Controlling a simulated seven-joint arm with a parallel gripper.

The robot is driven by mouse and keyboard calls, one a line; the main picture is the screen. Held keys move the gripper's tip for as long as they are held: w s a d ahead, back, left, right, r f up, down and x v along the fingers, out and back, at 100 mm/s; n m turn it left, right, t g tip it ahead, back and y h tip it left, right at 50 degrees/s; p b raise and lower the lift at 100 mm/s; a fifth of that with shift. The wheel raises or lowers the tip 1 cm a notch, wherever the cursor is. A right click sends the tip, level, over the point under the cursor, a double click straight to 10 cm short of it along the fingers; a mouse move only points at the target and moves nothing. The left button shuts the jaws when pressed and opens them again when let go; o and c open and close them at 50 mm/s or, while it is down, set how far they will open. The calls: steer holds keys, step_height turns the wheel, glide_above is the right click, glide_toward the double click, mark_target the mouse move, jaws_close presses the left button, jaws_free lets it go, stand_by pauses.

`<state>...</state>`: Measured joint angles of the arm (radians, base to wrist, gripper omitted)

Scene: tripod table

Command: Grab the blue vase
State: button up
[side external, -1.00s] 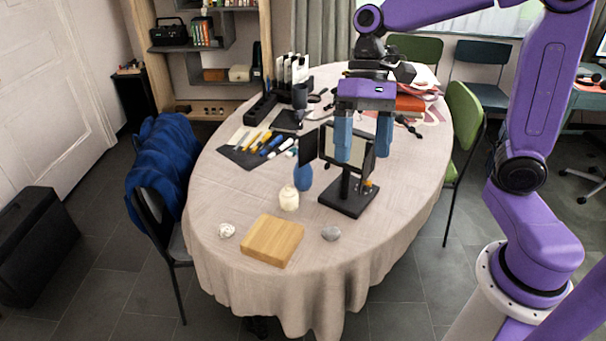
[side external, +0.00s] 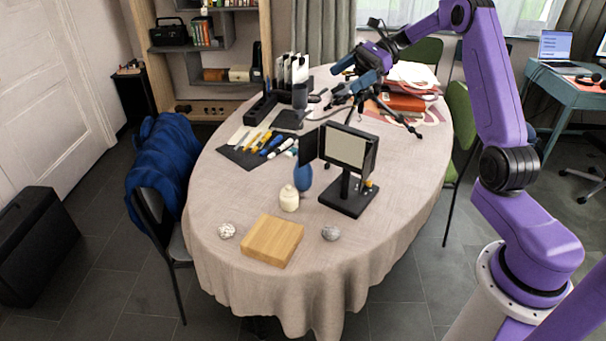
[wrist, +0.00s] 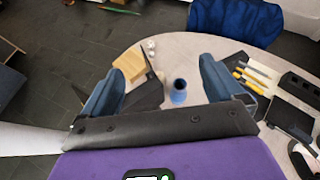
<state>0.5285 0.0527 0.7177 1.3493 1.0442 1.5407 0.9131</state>
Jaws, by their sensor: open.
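The blue vase (side external: 303,177) stands upright on the table, partly hidden behind a dark hinged panel (side external: 307,146). In the wrist view the blue vase (wrist: 179,92) shows beyond and between my two blue fingers, right of centre. My gripper (side external: 354,75) is open and empty, raised over the far part of the table, well apart from the vase, with its fingers tilted toward the left. In the wrist view my gripper (wrist: 162,66) also shows open with nothing between its fingers.
A screen on a black stand (side external: 348,195) is right of the vase, and a cream jar (side external: 289,198) is in front. A wooden block (side external: 272,240) and two stones lie nearer. Tools on a dark mat (side external: 257,148) lie left. A black tripod (side external: 377,105) stands below my gripper.

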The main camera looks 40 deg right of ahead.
steer(key=d+f+m+t, duration=0.2)
steer(key=d+m, duration=0.1)
steer(key=d, duration=0.3)
steer(key=shift+n, duration=0.3)
steer(key=f, duration=2.4)
steer(key=shift+w+a+f, duration=0.15)
steer(key=shift+w+a, duration=0.1)
steer(key=shift+a, duration=0.05)
glide_toward(305, 173)
steer(key=w+f, duration=0.1)
steer(key=w+a+f, duration=0.1)
steer(key=w+f, duration=0.1)
steer(key=shift+w+a+f, duration=0.15)
steer(key=shift+a+f, duration=0.15)
steer(key=shift+a, duration=0.05)
steer(key=shift+x, duration=3.1)
steer(key=shift+w+d, duration=0.15)
steer(key=shift+w, duration=0.05)
steer(key=c, duration=1.2)
